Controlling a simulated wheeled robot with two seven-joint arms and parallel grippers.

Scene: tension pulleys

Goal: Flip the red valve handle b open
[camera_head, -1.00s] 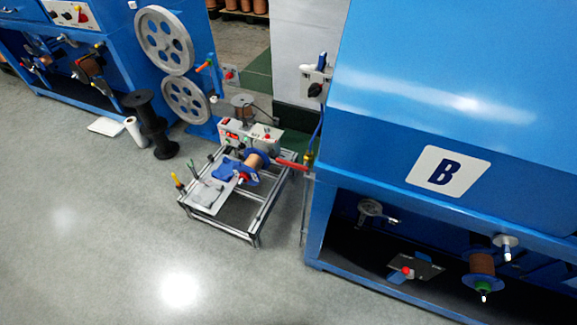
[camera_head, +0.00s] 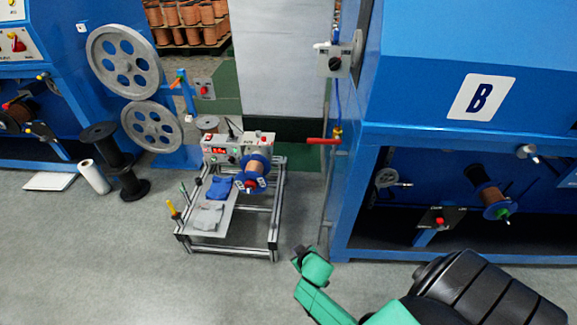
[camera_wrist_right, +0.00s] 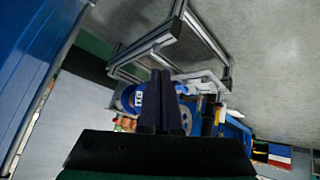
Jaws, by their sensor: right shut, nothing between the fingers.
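The red valve handle (camera_head: 323,141) sticks out to the left, about level, from a brass-coloured fitting (camera_head: 337,133) on the left side of blue machine B. A blue hose runs up from the fitting. My green right arm comes in from the lower right of the head view, with its gripper end (camera_head: 299,255) low in front of the machine, apart from the handle and below it. In the right wrist view my right gripper (camera_wrist_right: 161,76) has its dark fingers together and empty. The handle does not show there. My left gripper is not in view.
A metal-frame stand (camera_head: 276,215) with a control box (camera_head: 232,148) and a copper spool is left of the handle. Blue machine B (camera_head: 440,140) fills the right. A grey switch box (camera_head: 334,60) is above the handle. Grey floor is clear in front.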

